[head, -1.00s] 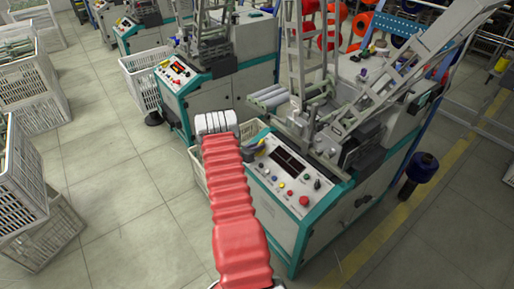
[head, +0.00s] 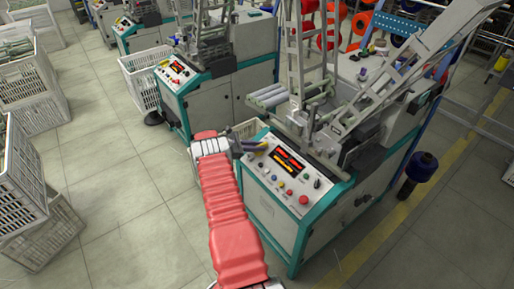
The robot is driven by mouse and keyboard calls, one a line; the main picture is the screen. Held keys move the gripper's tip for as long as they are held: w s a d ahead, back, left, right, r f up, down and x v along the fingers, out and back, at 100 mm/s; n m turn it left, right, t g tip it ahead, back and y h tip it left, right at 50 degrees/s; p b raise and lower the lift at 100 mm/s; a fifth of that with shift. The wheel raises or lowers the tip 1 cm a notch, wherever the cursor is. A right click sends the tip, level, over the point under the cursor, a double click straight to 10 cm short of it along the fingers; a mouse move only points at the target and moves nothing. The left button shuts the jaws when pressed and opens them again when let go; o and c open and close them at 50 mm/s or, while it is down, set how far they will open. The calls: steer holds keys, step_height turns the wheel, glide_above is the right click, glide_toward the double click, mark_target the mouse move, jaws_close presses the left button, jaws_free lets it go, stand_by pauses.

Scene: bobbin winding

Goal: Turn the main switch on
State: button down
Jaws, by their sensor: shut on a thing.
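The winding machine's control panel (head: 262,187) faces up at the middle of the head view. Its display (head: 288,161) is lit with orange and red figures. My gripper (head: 263,147) is at the panel's upper left corner, left of the display, shut on the main switch. The switch itself is hidden by the fingers and too small to make out. Small coloured buttons, a black knob (head: 317,183) and a red button (head: 303,200) sit lower on the panel, clear of my gripper.
A second machine (head: 178,75) with a lit panel stands behind to the left, beside a white crate (head: 142,84). Stacked crates (head: 22,175) stand at the far left. A dark blue spool (head: 423,167) is right of the machine. The floor (head: 125,200) at left is open.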

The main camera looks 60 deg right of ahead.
steer(key=shift+w+r+m+g+y, duration=0.1)
steer(key=shift+w+m+g+y, duration=0.15)
steer(key=shift+m+y, duration=0.45)
steer(key=c, duration=2)
jaws_free()
steer(key=shift+o, duration=1.4)
steer(key=shift+s, duration=0.2)
steer(key=v, duration=1.4)
steer(key=shift+f, duration=0.3)
steer(key=shift+m, duration=0.3)
